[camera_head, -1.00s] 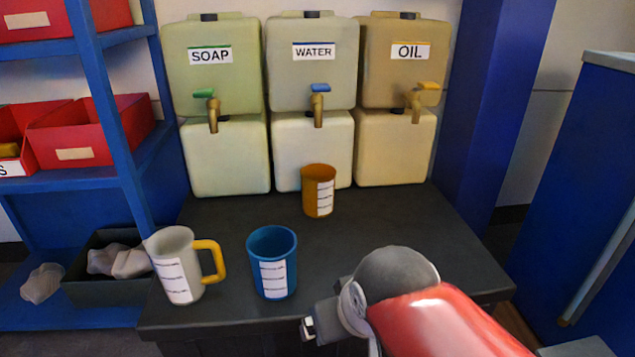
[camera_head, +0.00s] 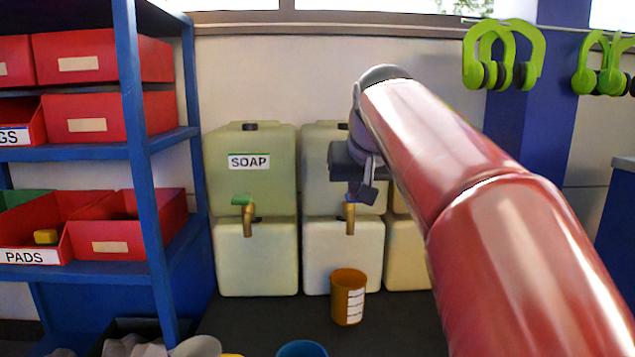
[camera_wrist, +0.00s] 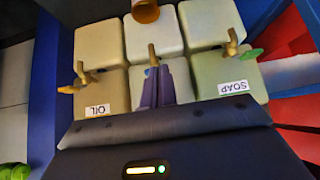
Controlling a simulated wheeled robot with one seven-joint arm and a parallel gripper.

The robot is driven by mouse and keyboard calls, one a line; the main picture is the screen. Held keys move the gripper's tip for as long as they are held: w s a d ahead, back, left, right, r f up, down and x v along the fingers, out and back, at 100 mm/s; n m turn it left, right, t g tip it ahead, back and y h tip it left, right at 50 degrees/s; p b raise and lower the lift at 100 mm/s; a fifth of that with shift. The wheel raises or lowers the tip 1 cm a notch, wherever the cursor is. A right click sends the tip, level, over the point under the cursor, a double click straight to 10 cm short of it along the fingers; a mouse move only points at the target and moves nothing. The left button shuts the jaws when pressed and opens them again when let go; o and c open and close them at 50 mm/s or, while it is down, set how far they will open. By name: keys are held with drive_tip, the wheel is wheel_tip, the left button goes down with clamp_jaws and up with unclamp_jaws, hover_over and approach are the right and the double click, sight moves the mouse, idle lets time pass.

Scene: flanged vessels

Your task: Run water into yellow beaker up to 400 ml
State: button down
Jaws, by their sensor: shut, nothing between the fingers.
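The yellow beaker, orange-yellow with a white scale label (camera_head: 348,297), stands upright on the dark counter below the water tap (camera_head: 350,219). Part of it shows at the top of the wrist view (camera_wrist: 145,10). My gripper (camera_head: 363,192) is shut and empty, in front of the water tank, close above the tap spout in the picture. In the wrist view its fingers (camera_wrist: 152,70) overlap the tap; contact is unclear. No water stream or level is visible.
The soap tank (camera_head: 255,190) stands left of the water tank. The oil tank (camera_wrist: 103,92) shows in the wrist view and is mostly behind my arm in the head view. A blue beaker (camera_head: 302,349) and a grey mug (camera_head: 195,347) are at the counter's front. Shelves (camera_head: 140,140) stand left.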

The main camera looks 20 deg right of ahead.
drive_tip(key=w+d+r, duration=0.3)
drive_tip(key=w+r, duration=0.3)
drive_tip(key=shift+w+r+m+t+h+p, duration=0.3)
drive_tip(key=shift+w+t+h+p, duration=0.05)
drive_tip(key=shift+t+h+p, duration=0.1)
drive_tip(key=shift+d, duration=0.1)
drive_tip(key=s+f+b+x, duration=0.2)
drive_tip(key=x, duration=1)
drive_tip(key=shift+w+a+f, duration=0.3)
drive_tip(key=shift+f, duration=0.05)
